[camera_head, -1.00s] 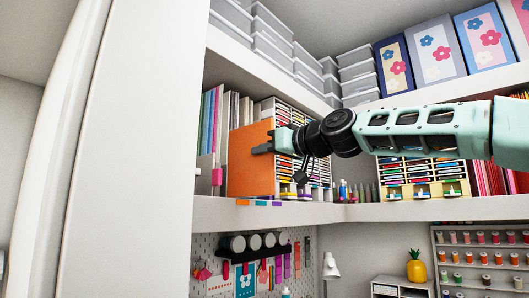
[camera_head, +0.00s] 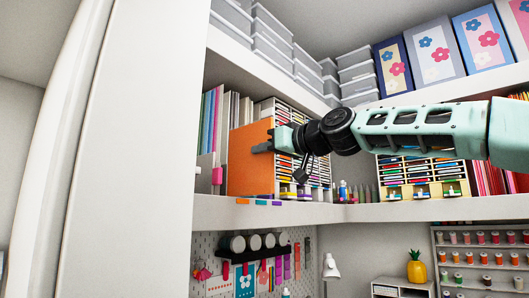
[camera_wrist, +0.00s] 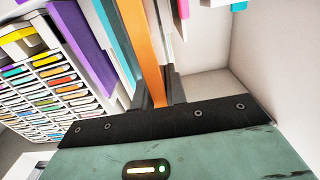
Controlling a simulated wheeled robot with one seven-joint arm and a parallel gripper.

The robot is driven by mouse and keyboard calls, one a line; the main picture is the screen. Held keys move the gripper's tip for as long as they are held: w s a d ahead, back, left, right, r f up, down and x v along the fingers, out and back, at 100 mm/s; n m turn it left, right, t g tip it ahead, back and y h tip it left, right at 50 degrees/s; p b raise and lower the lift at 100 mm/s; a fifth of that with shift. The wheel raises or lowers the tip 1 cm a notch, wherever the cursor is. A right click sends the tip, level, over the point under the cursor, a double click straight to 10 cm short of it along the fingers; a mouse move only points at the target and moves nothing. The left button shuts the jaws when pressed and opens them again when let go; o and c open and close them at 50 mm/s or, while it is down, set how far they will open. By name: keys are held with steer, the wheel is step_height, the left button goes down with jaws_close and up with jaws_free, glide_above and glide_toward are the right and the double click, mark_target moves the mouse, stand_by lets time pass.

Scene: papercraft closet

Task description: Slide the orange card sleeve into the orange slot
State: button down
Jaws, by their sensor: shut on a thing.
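The orange card sleeve (camera_head: 250,160) stands upright on the middle shelf, at the left end, with its broad face toward the head camera. My gripper (camera_head: 262,148) is shut on its right-hand edge. In the wrist view the sleeve (camera_wrist: 150,50) shows edge-on between the two dark fingers (camera_wrist: 158,92), beside teal and purple sleeves. A small orange label (camera_head: 243,202) is on the shelf's front edge just below the sleeve, left of purple and teal labels. The slot itself and the sleeve's far end are hidden.
White and coloured sleeves (camera_head: 212,118) stand to the left, near a pink tab (camera_head: 217,176). A rack of coloured ink pads (camera_head: 300,140) stands close behind my gripper. The shelf board (camera_head: 290,212) runs below, with small bottles (camera_head: 343,190) on it.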

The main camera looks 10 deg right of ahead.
steer(key=shift+w+a+r+p, duration=0.1)
steer(key=shift+w+a+p, duration=0.3)
steer(key=shift+w+p, duration=0.3)
stand_by(0.3)
steer(key=shift+p+x, duration=4.85)
steer(key=shift+x, duration=0.3)
steer(key=c, duration=1.3)
jaws_free()
steer(key=shift+a, duration=0.1)
steer(key=shift+c, duration=0.2)
steer(key=shift+s+d+f+b, duration=0.25)
steer(key=shift+d+b, duration=0.1)
steer(key=shift+b, duration=0.15)
steer(key=b, duration=1.4)
glide_toward(229, 158)
steer(key=v, duration=0.7)
steer(key=shift+d+r, duration=0.3)
steer(key=shift+d, duration=0.2)
